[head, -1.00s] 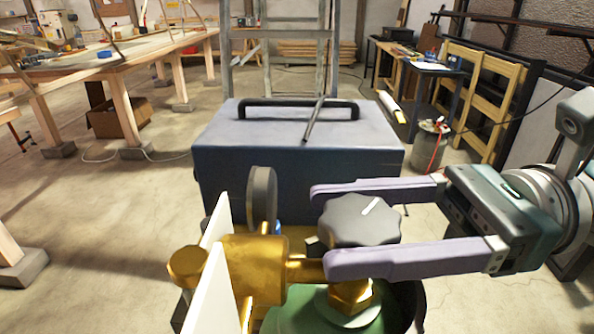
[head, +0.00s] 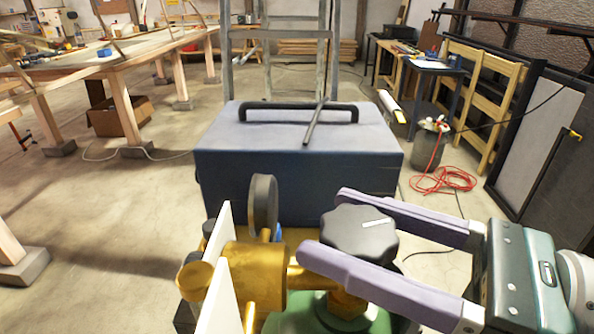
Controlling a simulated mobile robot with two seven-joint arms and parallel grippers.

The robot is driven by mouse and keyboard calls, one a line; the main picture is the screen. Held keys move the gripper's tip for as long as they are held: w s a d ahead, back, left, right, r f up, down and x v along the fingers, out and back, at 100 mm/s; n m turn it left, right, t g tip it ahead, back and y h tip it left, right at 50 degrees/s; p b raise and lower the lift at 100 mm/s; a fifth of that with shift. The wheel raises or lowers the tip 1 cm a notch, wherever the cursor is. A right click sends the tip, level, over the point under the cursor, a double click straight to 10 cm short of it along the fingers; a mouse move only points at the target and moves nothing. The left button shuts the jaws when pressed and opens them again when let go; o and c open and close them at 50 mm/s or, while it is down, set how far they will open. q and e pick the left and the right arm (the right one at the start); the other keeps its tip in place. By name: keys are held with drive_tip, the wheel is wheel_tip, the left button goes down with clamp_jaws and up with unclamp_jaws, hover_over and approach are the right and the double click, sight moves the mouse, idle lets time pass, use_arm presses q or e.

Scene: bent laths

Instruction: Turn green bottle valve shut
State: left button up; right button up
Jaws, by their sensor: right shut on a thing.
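The green bottle (head: 290,318) stands at the bottom centre, and only its rounded green top shows. Its brass valve carries a dark lobed knob (head: 355,238) with a white mark lying almost level across its top. My right gripper (head: 324,224) comes in from the right. Its two lilac fingers lie on either side of the knob, one behind and one in front, and are shut on it. The front finger hides part of the knob's lower side and the brass stem. My left gripper is out of view.
A brass regulator (head: 258,275) with a dark round gauge (head: 263,205) and a white plate (head: 216,285) sits just left of the knob. A large blue-grey box (head: 300,175) stands behind. A red hose (head: 443,180) lies coiled on the floor at right.

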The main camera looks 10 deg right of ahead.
drive_tip(key=shift+m+t+h, duration=1.7)
drive_tip(key=shift+h, duration=0.7)
drive_tip(key=o, duration=1.4)
drive_tip(key=shift+c, duration=0.2)
drive_tip(key=shift+s, duration=0.1)
